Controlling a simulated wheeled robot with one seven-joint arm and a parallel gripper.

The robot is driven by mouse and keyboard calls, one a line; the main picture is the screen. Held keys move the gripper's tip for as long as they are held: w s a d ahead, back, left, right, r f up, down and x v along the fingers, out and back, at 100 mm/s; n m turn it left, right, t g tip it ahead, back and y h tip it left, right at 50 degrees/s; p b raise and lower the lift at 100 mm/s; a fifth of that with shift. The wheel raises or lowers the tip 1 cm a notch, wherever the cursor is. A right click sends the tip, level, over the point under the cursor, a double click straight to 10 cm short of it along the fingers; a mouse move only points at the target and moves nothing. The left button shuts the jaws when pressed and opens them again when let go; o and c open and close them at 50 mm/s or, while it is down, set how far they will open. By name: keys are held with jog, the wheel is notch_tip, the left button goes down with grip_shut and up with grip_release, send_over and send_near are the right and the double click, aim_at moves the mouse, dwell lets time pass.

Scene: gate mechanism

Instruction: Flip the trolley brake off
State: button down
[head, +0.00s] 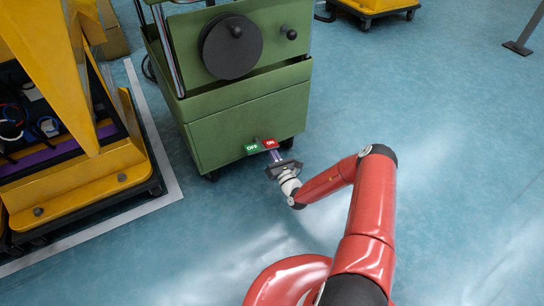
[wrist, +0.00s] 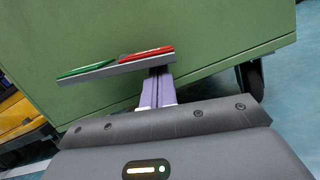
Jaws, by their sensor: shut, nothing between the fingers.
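The green trolley (head: 245,120) stands at the upper middle in the head view, and its green side fills much of the wrist view (wrist: 210,30). The brake plate sticks out low on its front. It has a green OFF half (head: 252,148) on the left and a red ON half (head: 270,144) on the right. In the wrist view the plate (wrist: 115,69) looks tilted, its red end higher. My gripper (head: 275,155) is shut and empty, its purple fingers (wrist: 157,88) together. The tips reach the red end's underside or lie just beyond it; contact is unclear.
A yellow machine frame (head: 60,190) on a dark base stands left of the trolley, with a white floor line between. Dark casters (wrist: 251,78) sit under the trolley. The blue floor to the right is open, with a post foot (head: 517,47) at the far right.

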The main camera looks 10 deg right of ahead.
jog(key=n+p, duration=0.1)
jog(key=r+n+y+p, duration=0.1)
jog(key=n, duration=0.1)
jog(key=d+r+n+p, duration=0.1)
jog(key=n, duration=0.1)
jog(key=shift+w+r+y, duration=0.15)
jog(key=shift+w+y, duration=0.05)
jog(key=shift+y, duration=0.2)
jog(key=shift+d+f, duration=0.1)
jog(key=shift+f, duration=0.1)
